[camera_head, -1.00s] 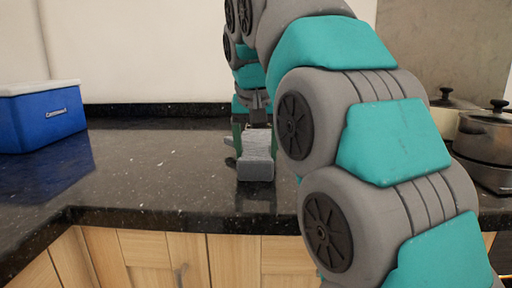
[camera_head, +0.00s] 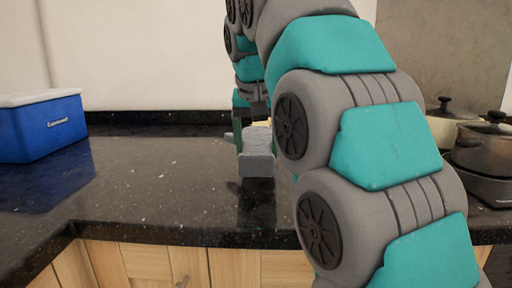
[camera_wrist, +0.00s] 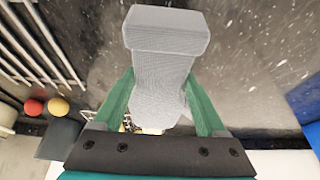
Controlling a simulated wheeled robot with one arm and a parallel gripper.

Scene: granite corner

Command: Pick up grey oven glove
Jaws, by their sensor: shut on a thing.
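The grey oven glove (camera_head: 256,165) is in the middle of the head view, above the dark counter near its front edge. Its squared cuff end faces me. In the wrist view the glove (camera_wrist: 162,80) lies between the two green fingers of my gripper (camera_wrist: 160,88), with the cuff beyond the fingertips. My gripper (camera_head: 253,137) is shut on the glove. A dark shadow or reflection shows on the counter under it. Part of my gripper is hidden behind the glove and my arm in the head view.
A blue cooler box (camera_head: 42,124) with a white lid stands at the left. Pots (camera_head: 484,146) stand at the right behind my arm. The black granite counter (camera_head: 150,185) is clear between. The wrist view also shows a red ball (camera_wrist: 33,107) and a yellow ball (camera_wrist: 59,106).

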